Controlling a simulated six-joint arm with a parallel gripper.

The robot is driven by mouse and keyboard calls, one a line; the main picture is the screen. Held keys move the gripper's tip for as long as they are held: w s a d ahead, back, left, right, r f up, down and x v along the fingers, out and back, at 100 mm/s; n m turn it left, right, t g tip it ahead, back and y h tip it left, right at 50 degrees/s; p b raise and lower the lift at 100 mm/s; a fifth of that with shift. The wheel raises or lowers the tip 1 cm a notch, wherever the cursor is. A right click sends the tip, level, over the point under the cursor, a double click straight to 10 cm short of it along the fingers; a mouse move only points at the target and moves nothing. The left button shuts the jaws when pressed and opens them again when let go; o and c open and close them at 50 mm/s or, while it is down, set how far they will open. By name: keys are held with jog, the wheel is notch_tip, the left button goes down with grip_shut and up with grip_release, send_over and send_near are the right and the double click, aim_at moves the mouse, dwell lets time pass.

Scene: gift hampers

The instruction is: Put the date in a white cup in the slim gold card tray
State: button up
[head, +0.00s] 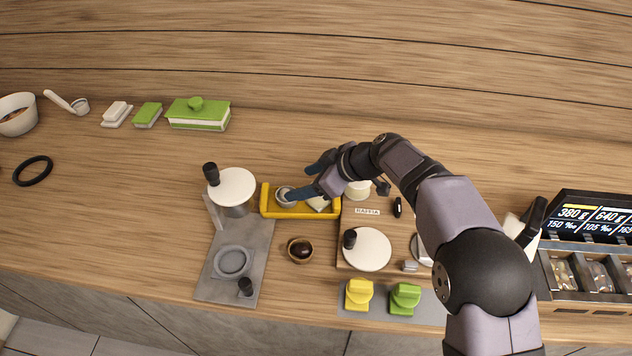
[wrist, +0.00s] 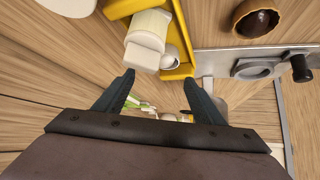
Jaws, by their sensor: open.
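The slim gold tray (head: 270,211) lies mid-counter and also shows at the top of the wrist view (wrist: 184,30). At its left end sits a small round white cup (head: 283,199), partly behind a white block (wrist: 146,52) in the wrist view (wrist: 171,63); I cannot make out its contents. No date in a white cup is clearly visible.
A brown cup with a dark round thing (head: 300,249) stands just in front of the tray. A grey stand with a white disc (head: 232,187) is at left, a wooden board (head: 351,225) at right. Counter behind the tray is clear.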

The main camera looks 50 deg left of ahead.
jog(key=shift+b+v, duration=0.55)
jog(key=shift+v, duration=1.5)
jog(key=shift+s, duration=0.1)
